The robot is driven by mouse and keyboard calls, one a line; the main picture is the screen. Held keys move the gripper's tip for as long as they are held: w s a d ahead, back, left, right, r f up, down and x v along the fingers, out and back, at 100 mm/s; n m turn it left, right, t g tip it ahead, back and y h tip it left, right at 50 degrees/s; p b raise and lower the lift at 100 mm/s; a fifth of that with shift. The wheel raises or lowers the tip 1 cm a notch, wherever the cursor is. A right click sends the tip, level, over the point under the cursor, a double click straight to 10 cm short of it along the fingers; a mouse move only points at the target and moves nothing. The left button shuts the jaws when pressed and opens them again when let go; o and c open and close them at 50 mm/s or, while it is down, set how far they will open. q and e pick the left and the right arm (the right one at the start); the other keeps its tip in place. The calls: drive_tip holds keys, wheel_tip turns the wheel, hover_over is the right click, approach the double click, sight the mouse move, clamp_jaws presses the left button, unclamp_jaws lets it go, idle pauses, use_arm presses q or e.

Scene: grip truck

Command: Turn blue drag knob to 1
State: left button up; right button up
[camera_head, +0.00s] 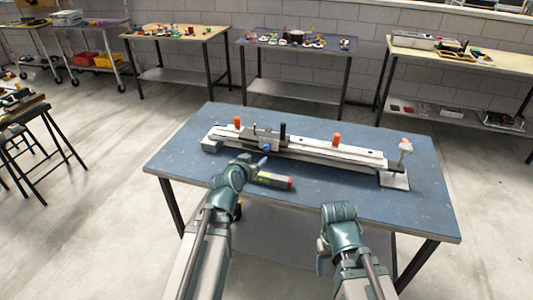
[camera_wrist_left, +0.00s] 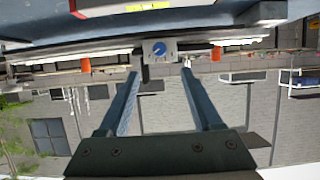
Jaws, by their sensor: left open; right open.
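The blue knob (camera_head: 266,147) sits on the front of a grey carriage (camera_head: 262,137) on a long silver rail device (camera_head: 330,153). In the left wrist view, which is upside down, the blue knob (camera_wrist_left: 159,47) is round, on a pale square plate, with a light pointer mark. Its numbers are too small to read. My left gripper (camera_head: 262,161) is just in front of the knob. In the wrist view its two fingers (camera_wrist_left: 160,73) are spread, with the knob beyond and between their tips, and nothing is held. My right gripper (camera_head: 321,262) hangs low by the table's front edge, empty.
The device stands on a blue table (camera_head: 180,155). Orange knobs (camera_head: 237,121) (camera_head: 336,140) and a black post (camera_head: 282,131) rise from it. A yellow-grey tool with a red end (camera_head: 275,181) lies in front. The table's front right (camera_head: 400,212) is clear.

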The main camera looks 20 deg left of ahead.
sight(266, 149)
use_arm(q)
drive_tip(key=b+x, duration=0.4)
drive_tip(key=x, duration=0.9)
drive_tip(key=shift+s+b, duration=0.1)
drive_tip(key=shift+b, duration=0.2)
drive_tip(key=shift+c, duration=0.2)
clamp_jaws()
